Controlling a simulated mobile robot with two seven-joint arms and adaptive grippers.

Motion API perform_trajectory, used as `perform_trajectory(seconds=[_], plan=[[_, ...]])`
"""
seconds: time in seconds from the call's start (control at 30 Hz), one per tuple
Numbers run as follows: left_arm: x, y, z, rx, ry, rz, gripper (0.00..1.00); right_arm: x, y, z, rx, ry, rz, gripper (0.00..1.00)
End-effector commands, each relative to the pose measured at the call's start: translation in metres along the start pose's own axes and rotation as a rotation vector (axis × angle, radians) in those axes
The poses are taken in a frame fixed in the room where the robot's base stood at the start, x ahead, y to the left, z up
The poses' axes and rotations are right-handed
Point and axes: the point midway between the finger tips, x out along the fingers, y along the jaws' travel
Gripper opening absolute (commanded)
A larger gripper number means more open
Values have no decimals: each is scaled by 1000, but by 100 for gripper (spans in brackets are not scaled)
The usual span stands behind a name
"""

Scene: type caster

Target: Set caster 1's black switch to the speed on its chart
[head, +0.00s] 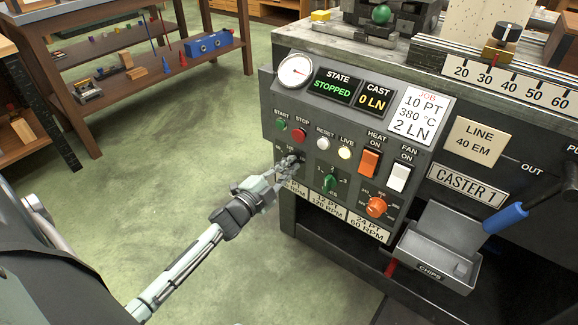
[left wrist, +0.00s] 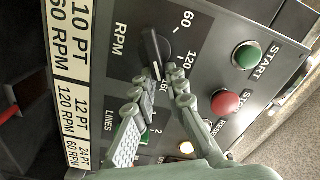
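The black switch (left wrist: 154,52) sits on caster 1's panel between the 60, 120 and partly hidden third marks of the RPM dial. The job card (head: 420,116) reads 10 PT. My right gripper is out of view.
Close by are the green START button (head: 281,124), red STOP button (head: 299,135), green LINES switch (head: 329,182) and orange heat dial (head: 376,207). The state display (head: 336,86) reads STOPPED. A chips tray (head: 436,257) juts out at the right. The floor at left is clear.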

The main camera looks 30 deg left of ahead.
Motion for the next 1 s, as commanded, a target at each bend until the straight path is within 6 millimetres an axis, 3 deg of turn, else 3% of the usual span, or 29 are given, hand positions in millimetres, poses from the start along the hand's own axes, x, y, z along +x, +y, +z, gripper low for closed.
perform_trajectory(seconds=[0.13,0.47,0.57,1.0], plan=[[1,-2,5,2,-10,-2,32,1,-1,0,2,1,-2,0],[-4,-1,2,0,-5,0,32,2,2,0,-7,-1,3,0],[-15,0,3,-1,-6,1,32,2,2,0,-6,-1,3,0],[-102,-1,3,-1,-8,0,32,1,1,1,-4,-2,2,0]])
